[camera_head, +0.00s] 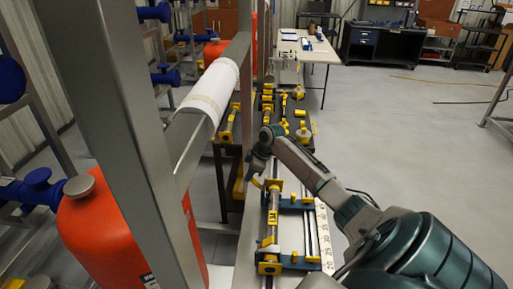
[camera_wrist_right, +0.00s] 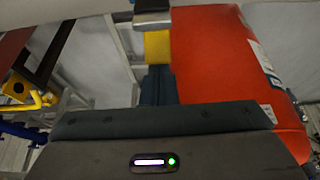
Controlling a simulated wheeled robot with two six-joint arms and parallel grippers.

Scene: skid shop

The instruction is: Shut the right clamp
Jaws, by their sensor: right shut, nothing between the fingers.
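A clamp fixture stands on the metal beam below my right arm, with yellow blocks, a grey rod and blue brackets (camera_head: 290,203) in the head view. Its nearer end has another yellow block (camera_head: 268,267). I cannot tell for sure which part is the right clamp, or whether it is open. My right gripper (camera_head: 255,176) is shut and empty, pointing down just above and left of the fixture's far end. In the right wrist view a yellow block (camera_wrist_right: 157,45) shows beyond the dark fingers (camera_wrist_right: 157,86); contact is unclear. My left gripper is out of view.
A grey upright post (camera_head: 120,120) and a large red tank (camera_head: 120,238) stand to the left. A white roll (camera_head: 212,88) lies behind the post. More yellow-and-black fixtures (camera_head: 300,128) sit farther back. The floor (camera_head: 400,130) at right is mostly clear.

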